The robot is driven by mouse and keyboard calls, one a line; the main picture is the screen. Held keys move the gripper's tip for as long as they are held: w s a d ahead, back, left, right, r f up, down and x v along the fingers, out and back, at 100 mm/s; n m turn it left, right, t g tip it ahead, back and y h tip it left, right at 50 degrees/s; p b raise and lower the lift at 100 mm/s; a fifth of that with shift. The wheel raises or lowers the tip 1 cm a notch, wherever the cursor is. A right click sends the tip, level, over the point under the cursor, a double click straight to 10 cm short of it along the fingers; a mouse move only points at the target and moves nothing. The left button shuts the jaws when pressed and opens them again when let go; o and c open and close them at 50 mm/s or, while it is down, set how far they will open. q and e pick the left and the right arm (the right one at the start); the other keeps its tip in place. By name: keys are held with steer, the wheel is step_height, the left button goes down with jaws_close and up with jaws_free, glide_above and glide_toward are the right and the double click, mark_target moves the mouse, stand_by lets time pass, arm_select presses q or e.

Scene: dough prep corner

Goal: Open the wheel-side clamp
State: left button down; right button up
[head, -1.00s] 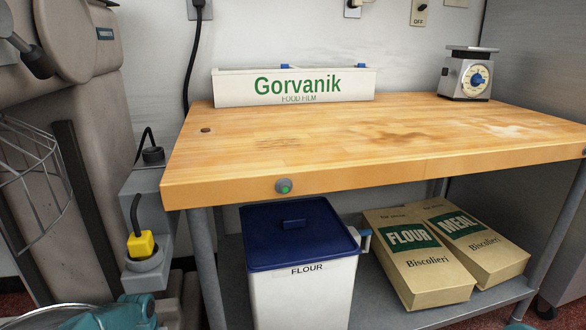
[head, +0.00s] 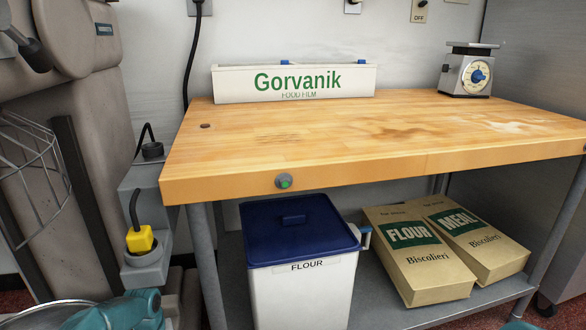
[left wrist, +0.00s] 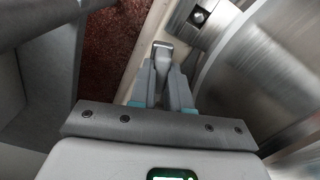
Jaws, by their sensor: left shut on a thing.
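In the left wrist view my left gripper (left wrist: 163,88) is shut on a small grey metal lever (left wrist: 162,52), which appears to be the clamp's handle; its tip shows beyond the fingers. The head view does not show the clamp or my left gripper. My right gripper is out of view.
The large grey-brown machine (head: 90,110) with a wire guard (head: 32,165) stands at the left. A wooden table (head: 330,140) bears a food film box (head: 295,95) and a scale (head: 466,75). Below are a flour bin (head: 300,285) and paper sacks (head: 420,265).

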arm_select(q)
steer(key=shift+w+d+n, duration=0.25)
steer(key=shift+d+n, duration=0.1)
steer(key=shift+n, duration=0.55)
steer(key=shift+w+d+n+b, duration=0.2)
steer(key=shift+n, duration=0.4)
steer(key=shift+w+d+n+b, duration=0.15)
steer(key=shift+w+n+b, duration=0.05)
steer(key=shift+n, duration=0.4)
steer(key=n, duration=0.1)
steer(key=w+n, duration=0.1)
steer(key=shift+d+r+n+b, duration=0.1)
steer(key=shift+d+n+b, duration=0.2)
